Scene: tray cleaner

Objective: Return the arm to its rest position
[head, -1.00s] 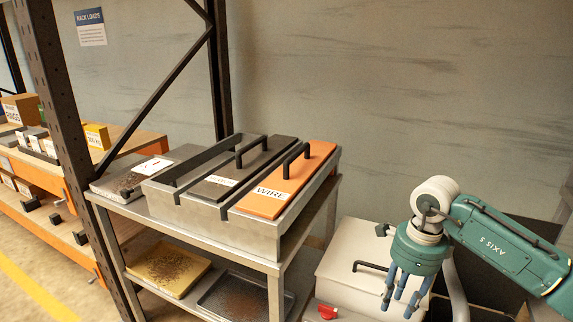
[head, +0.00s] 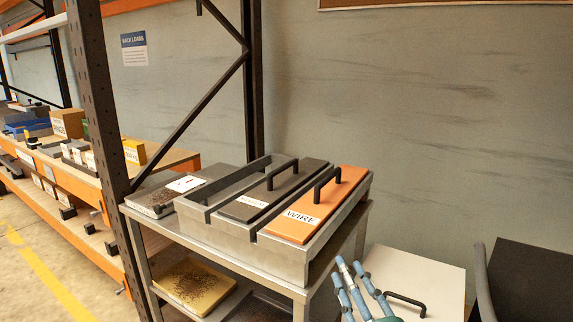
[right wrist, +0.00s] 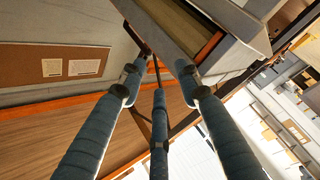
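My right gripper (head: 358,266) shows at the bottom of the head view, with its blue fingers pointing up and spread apart. It is in front of a white box lid with a black handle, just right of the metal cart. In the right wrist view the three fingers of the gripper (right wrist: 157,75) stand apart with nothing between them. The rest of the right arm is mostly below the head view's edge. My left gripper is not in view.
A metal cart (head: 270,283) carries a grey holder with an orange WIRE block (head: 318,203) and a dark handled block (head: 268,193). The white box lid (head: 430,278) is close by the fingers. A dark panel (head: 525,280) stands right. A rack (head: 95,120) stands left.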

